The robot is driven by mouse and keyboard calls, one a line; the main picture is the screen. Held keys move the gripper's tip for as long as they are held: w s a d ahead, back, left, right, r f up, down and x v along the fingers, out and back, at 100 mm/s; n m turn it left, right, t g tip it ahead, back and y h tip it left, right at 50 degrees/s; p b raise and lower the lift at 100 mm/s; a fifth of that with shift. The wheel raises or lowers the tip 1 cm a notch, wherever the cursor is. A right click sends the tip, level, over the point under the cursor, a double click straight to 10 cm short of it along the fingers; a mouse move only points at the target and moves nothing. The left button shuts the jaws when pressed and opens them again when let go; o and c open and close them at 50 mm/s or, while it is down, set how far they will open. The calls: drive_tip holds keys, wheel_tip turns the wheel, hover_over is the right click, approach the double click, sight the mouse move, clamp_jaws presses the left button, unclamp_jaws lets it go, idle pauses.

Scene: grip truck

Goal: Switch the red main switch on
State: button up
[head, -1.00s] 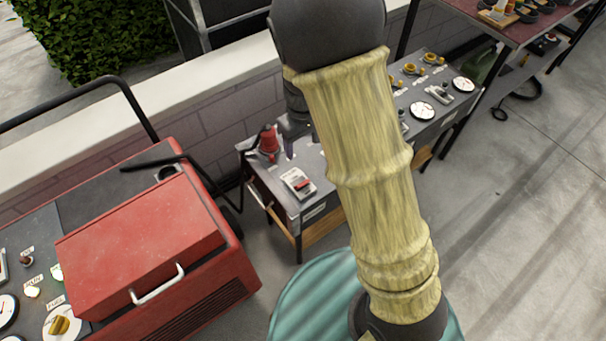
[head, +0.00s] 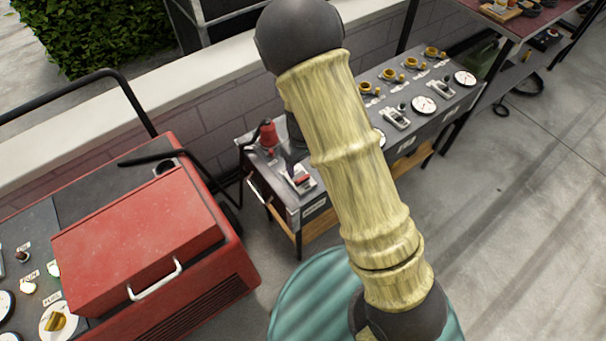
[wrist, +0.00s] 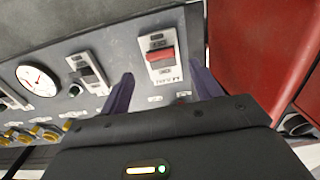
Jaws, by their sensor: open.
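The red main switch (head: 302,180) is a red rocker on a pale plate, near the left end of the grey panel bench. In the wrist view the red rocker (wrist: 161,54) shows whole, with small labels on its plate. My gripper (wrist: 164,84) is open and empty, its two dark purple fingers apart. In that picture the switch lies between and just beyond the fingertips, with no contact visible. In the head view my gripper is a dark shape beside the switch, partly hidden by my arm. I cannot tell the exact height of the fingertips above the panel.
A red upright device (head: 268,137) stands behind the switch on the bench. A second lever switch (wrist: 88,72) and a gauge (wrist: 38,80) sit left of it in the wrist view. A red lidded machine (head: 140,240) stands left of the bench, with a floor gap between.

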sight(302, 179)
wheel_tip(302, 179, down, 6)
drive_tip(key=shift+r+b, duration=0.1)
drive_tip(key=shift+b, duration=0.2)
drive_tip(key=c, duration=1)
